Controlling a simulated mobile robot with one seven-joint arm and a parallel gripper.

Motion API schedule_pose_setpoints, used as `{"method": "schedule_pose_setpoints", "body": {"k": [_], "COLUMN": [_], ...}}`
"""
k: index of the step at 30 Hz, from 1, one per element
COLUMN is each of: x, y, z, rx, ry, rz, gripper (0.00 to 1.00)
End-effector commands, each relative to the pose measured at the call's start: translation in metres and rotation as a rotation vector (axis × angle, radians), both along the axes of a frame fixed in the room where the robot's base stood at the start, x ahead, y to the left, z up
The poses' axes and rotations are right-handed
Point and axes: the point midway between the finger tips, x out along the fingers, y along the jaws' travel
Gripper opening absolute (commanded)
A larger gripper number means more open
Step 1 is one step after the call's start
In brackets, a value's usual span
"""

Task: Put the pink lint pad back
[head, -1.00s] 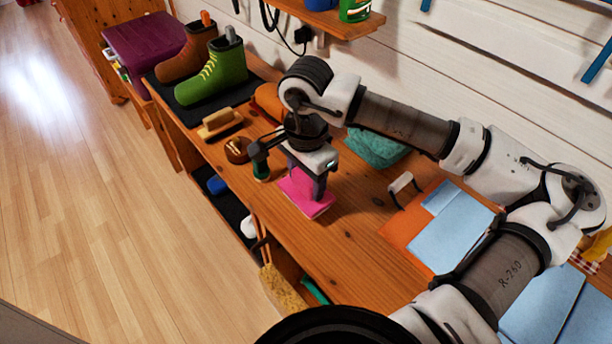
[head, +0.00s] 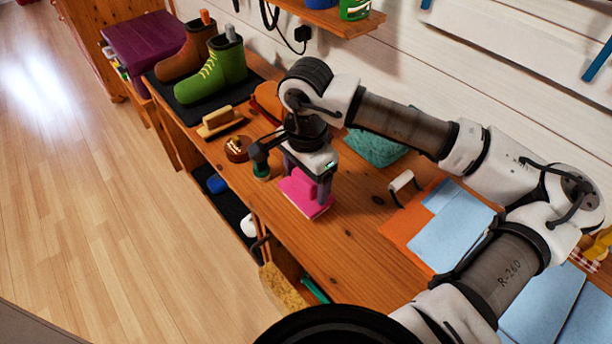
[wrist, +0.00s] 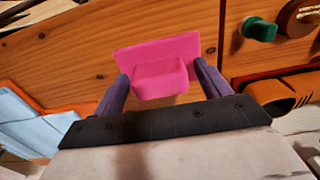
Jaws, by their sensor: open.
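The pink lint pad (head: 303,197) lies on the wooden bench top, with a flat pink base and a raised block-like grip. It also shows in the wrist view (wrist: 160,70). My gripper (head: 308,190) is over the pad, pointing down. In the wrist view my gripper (wrist: 158,85) is open, with one purple finger on each side of the pad's raised grip and gaps beside it. In the head view the gripper partly hides the pad.
An orange board (head: 404,228) with blue sheets (head: 452,228) lies to the right. Behind are a folded teal cloth (head: 376,148) and a white-handled tool (head: 402,183). A brush (head: 220,122), a round tin (head: 237,149) and boots (head: 212,75) stand to the left. Bench in front is clear.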

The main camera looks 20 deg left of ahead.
Motion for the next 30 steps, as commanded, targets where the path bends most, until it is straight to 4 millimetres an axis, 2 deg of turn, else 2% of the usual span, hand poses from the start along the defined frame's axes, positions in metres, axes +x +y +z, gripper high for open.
{"method": "schedule_pose_setpoints", "body": {"k": [5,12,18,23,30], "x": [0.001,0.001,0.001,0.0,0.0], "y": [0.0,0.0,0.0,0.0,0.0], "z": [0.022,0.076,0.109,0.12,0.122], "rx": [-0.002,-0.001,-0.002,-0.001,-0.001], "ry": [-0.005,-0.004,-0.002,0.001,0.001], "rz": [-0.001,-0.001,-0.002,0.0,0.0], "gripper": [0.76,0.76,0.76,0.76,0.76]}}
